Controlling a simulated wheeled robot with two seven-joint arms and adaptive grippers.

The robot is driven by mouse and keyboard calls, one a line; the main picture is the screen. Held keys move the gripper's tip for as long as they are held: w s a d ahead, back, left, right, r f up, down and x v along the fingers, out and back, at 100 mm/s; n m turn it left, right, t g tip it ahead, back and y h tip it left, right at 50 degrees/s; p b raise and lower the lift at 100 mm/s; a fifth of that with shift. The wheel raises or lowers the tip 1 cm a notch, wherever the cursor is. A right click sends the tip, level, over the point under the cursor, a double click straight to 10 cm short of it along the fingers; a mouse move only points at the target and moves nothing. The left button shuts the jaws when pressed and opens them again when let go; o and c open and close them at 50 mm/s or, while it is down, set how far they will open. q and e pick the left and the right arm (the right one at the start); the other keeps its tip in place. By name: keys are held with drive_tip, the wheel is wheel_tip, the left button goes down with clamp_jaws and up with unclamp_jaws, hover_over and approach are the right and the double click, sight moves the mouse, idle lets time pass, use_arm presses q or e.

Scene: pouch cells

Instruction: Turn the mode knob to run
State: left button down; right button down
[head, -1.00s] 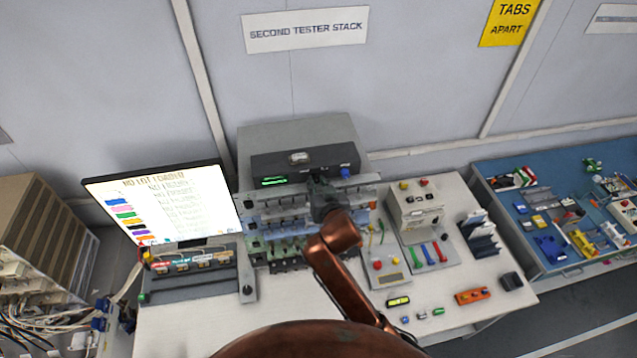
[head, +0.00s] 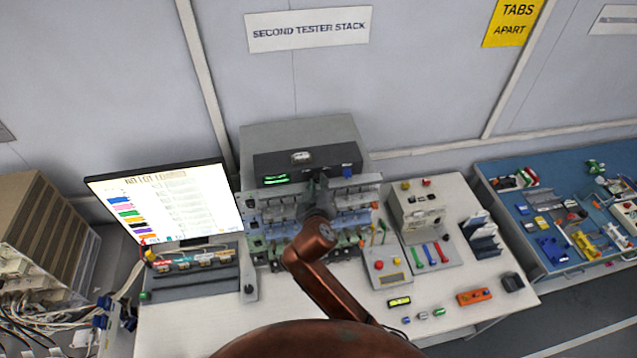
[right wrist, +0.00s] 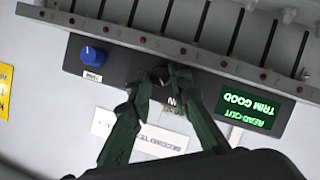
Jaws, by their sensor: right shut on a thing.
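The tester unit with a dark front panel (head: 315,160) stands at the back of the bench, under the second tester stack sign. My right gripper (head: 318,184) is at the middle of this panel. In the right wrist view, upside down, my right gripper (right wrist: 163,76) is shut on a small dark knob, mostly hidden between the fingertips. The label beside it is partly covered, so the knob's setting cannot be read. A blue knob (right wrist: 95,55) is apart from the fingers. The lit green read-out (right wrist: 250,109) says TRIM GOOD. My left gripper is not in view.
A numbered rail (right wrist: 180,50) runs close along the panel. Racked trays (head: 265,212) sit below it. A monitor (head: 165,205) stands left; a control box (head: 418,205) and small loose parts lie right.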

idle(0.4)
drive_tip(key=c, duration=1.8)
unclamp_jaws()
drive_tip(key=shift+o, duration=0.2)
drive_tip(key=shift+s, duration=0.1)
drive_tip(key=v, duration=0.7)
drive_tip(key=shift+s+r, duration=0.15)
drive_tip(key=shift+s, duration=0.25)
drive_tip(key=shift+a, duration=0.15)
